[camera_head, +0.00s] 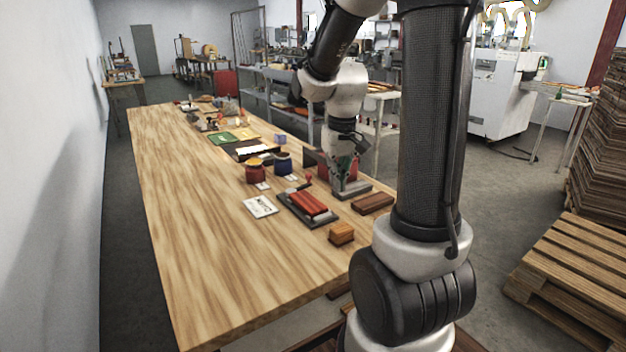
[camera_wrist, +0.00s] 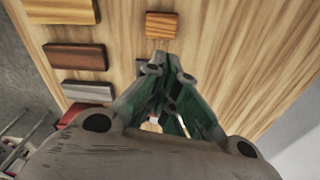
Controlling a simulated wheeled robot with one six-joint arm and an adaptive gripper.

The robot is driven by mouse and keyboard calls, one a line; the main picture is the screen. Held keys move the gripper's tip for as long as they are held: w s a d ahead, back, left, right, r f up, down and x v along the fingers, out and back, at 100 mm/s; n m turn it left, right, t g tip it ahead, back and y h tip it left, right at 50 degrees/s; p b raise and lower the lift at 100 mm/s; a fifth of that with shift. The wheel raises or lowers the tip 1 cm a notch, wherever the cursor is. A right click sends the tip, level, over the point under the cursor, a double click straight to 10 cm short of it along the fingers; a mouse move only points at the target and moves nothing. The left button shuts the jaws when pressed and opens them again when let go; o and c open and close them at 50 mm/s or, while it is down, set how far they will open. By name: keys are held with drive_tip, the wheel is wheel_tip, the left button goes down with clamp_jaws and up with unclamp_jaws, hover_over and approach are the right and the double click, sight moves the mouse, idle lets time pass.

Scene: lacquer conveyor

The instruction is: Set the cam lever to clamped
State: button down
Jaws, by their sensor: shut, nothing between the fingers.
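A dark fixture (camera_head: 287,204) holding red bars (camera_head: 309,204) lies on the wooden bench in the head view. A small red knob (camera_head: 309,181), which may be the end of the cam lever, stands at the fixture's far end. I cannot tell the lever's angle or whether it is clamped. My gripper (camera_head: 341,172) is behind and to the right of the knob, above the bench, apart from it as far as I see. In the wrist view my gripper (camera_wrist: 172,62) has its green-sided fingers closed together and empty; they hide much of what lies beneath.
An orange-brown wooden block (camera_head: 342,233) and a dark brown block (camera_head: 373,203) lie near the fixture. A white card (camera_head: 260,206), a red pot (camera_head: 256,174) and a blue pot (camera_head: 283,163) stand left and behind. The bench's (camera_head: 205,250) left front is clear.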

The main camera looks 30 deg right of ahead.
drive_tip(key=w+d+t, duration=0.1)
drive_tip(key=w+d, duration=0.1)
drive_tip(key=w, duration=0.5)
drive_tip(key=w+d+f+t, duration=0.1)
drive_tip(key=w+d+t, duration=0.1)
drive_tip(key=w, duration=0.5)
drive_tip(key=shift+w+d+f+h, duration=0.2)
drive_tip(key=shift+d+f+h, duration=0.1)
drive_tip(key=shift+h, duration=0.1)
drive_tip(key=x, duration=1)
drive_tip(key=shift+w+f, duration=0.1)
drive_tip(key=shift+f, duration=0.05)
drive_tip(key=w, duration=0.2)
drive_tip(key=shift+w+d, duration=0.25)
drive_tip(key=shift+w, duration=0.05)
drive_tip(key=shift+w+d+r, duration=0.15)
drive_tip(key=shift+w+r, duration=0.1)
drive_tip(key=shift+w, duration=0.35)
